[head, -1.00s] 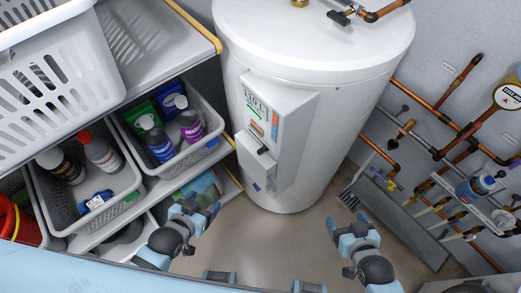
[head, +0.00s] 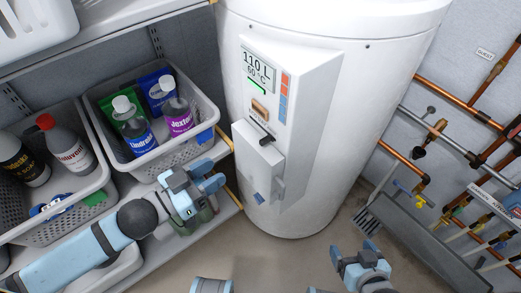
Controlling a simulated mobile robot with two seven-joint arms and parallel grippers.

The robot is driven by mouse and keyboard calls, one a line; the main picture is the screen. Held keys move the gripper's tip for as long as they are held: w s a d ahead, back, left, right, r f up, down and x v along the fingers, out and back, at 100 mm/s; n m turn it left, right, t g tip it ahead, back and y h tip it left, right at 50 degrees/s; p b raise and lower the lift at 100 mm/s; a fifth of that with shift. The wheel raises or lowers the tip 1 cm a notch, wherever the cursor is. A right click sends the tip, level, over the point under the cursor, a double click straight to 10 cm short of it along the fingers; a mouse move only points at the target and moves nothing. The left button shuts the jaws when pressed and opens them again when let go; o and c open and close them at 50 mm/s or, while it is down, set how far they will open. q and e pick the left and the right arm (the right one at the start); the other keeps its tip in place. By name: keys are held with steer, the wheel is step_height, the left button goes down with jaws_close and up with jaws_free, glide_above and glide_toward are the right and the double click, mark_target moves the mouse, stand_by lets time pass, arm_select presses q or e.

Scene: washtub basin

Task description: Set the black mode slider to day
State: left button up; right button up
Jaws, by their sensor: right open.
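The black mode slider (head: 267,140) is a small dark lever low on the white control panel (head: 302,95) on the front of the white water tank (head: 375,90). It sticks out just above a lower white box; any mode labels are too small to read. My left gripper (head: 215,177) is left of and below the slider, in front of the shelf edge, apart from the panel. Its fingers look spread and point right, with nothing between them. My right gripper (head: 356,251) is open and empty, low in the view, right of and below the tank.
Shelves at left hold a grey bin (head: 205,95) of bottles and another bin (head: 105,205) with more bottles. Copper pipes (head: 450,97) with valves run along the right wall. A grey trough (head: 418,245) lies on the floor at right. Space before the panel is clear.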

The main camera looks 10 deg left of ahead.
mark_target(260, 143)
arm_select(q)
steer(key=x, duration=1.3)
steer(key=shift+w+d, duration=0.25)
jaws_close()
